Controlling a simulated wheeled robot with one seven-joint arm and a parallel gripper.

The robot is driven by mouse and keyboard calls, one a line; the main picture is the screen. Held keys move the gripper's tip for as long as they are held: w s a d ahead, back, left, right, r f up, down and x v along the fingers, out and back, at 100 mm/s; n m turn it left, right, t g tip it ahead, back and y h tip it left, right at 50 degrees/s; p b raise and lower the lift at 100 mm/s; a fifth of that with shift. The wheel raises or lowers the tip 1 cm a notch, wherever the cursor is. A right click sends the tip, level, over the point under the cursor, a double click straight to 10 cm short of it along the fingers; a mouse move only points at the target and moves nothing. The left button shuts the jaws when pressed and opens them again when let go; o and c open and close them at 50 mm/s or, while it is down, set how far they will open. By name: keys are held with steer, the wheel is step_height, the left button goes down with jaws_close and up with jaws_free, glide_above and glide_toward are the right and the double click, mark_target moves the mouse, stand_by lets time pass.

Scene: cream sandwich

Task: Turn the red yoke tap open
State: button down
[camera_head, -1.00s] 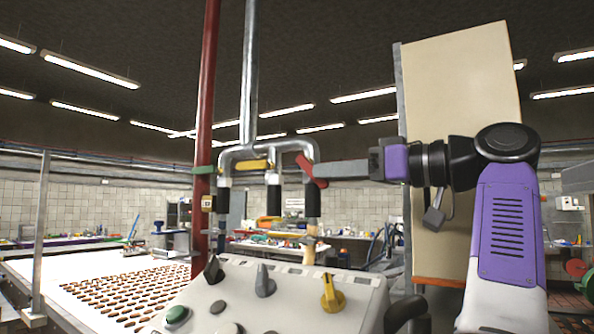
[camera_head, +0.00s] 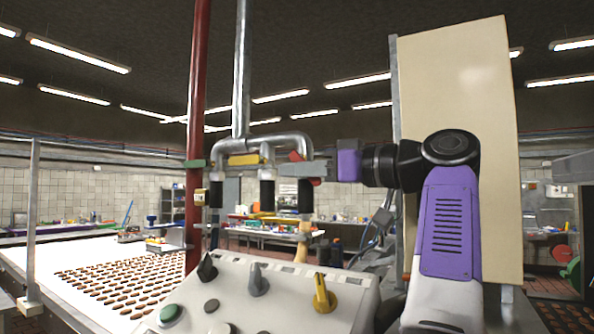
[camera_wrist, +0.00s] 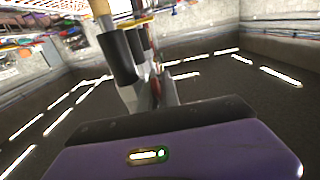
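The red tap handle (camera_head: 296,156) is on the right-hand branch of the pipe manifold, above a black sleeve (camera_head: 305,196). In the head view it is tilted, and red shows just above and below the fingers of my gripper (camera_head: 284,169). The fingers lie level across the handle from the right and hide its middle. In the wrist view, my gripper (camera_wrist: 164,88) points at the branch pipes, with a strip of red (camera_wrist: 155,86) by the fingers. I cannot tell whether the fingers are closed on the handle.
A yellow handle (camera_head: 244,159) and a green handle (camera_head: 194,163) are on the manifold's left. A red upright pipe (camera_head: 197,90) stands left of it. A control panel (camera_head: 230,290) with knobs is below. A cream board (camera_head: 460,110) stands behind my arm.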

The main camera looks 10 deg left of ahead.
steer(key=shift+w+a+t+y+b, duration=0.15)
steer(key=shift+t+y+b, duration=0.1)
steer(key=shift+y+b, duration=0.65)
steer(key=shift+s+a+t+y+b, duration=0.1)
steer(key=shift+t+y+b, duration=0.3)
steer(key=shift+b, duration=0.95)
steer(key=shift+w+a+t+y+b, duration=0.1)
steer(key=shift+a+t+y+b, duration=0.05)
steer(key=shift+y+b, duration=0.8)
steer(key=c, duration=1.9)
jaws_free()
